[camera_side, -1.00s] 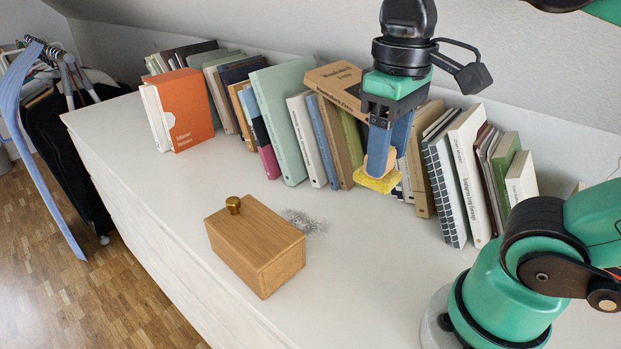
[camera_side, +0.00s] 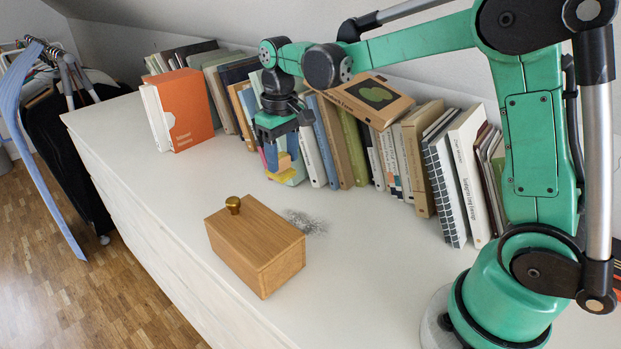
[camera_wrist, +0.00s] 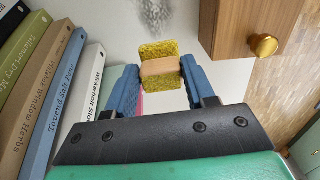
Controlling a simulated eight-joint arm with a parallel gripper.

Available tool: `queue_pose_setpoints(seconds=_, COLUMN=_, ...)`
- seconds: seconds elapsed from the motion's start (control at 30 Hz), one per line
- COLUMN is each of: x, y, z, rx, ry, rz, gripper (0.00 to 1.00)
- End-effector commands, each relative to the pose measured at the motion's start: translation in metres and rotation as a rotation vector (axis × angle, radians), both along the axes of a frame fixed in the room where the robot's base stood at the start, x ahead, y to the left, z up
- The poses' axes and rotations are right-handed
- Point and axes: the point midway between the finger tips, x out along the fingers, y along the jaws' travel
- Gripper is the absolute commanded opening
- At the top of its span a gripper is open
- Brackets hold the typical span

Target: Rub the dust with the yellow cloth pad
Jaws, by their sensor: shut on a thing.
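My gripper (camera_side: 279,162) is shut on the yellow cloth pad (camera_side: 281,175), a yellow pad with a tan block as its handle. In the wrist view the pad (camera_wrist: 158,50) sits between the blue fingertips of my gripper (camera_wrist: 160,78). In the side view the pad hangs in front of the row of books, behind and a little left of the dust; whether it touches the surface I cannot tell. The dust (camera_side: 306,222) is a grey fuzzy patch on the white top, close behind the wooden box. It also shows at the top of the wrist view (camera_wrist: 150,14).
The wooden box (camera_side: 255,250) with a brass knob (camera_side: 233,204) stands right beside the dust. Books (camera_side: 330,140) line the wall behind, with an orange one (camera_side: 188,115) at the left. The white top (camera_side: 385,270) is clear to the right of the box.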

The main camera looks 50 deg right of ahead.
Motion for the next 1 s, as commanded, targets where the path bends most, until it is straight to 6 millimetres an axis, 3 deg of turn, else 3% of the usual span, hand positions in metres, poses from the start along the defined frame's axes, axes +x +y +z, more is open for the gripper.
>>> queue_pose_setpoints(seconds=0.2, x=0.008, y=-0.004, z=-0.015, rx=0.0, ry=0.0, rz=0.0, gripper=0.07)
queue_pose_setpoints(seconds=1.0, x=0.008, y=-0.004, z=-0.079, rx=0.0, ry=0.0, rz=0.0, gripper=0.07)
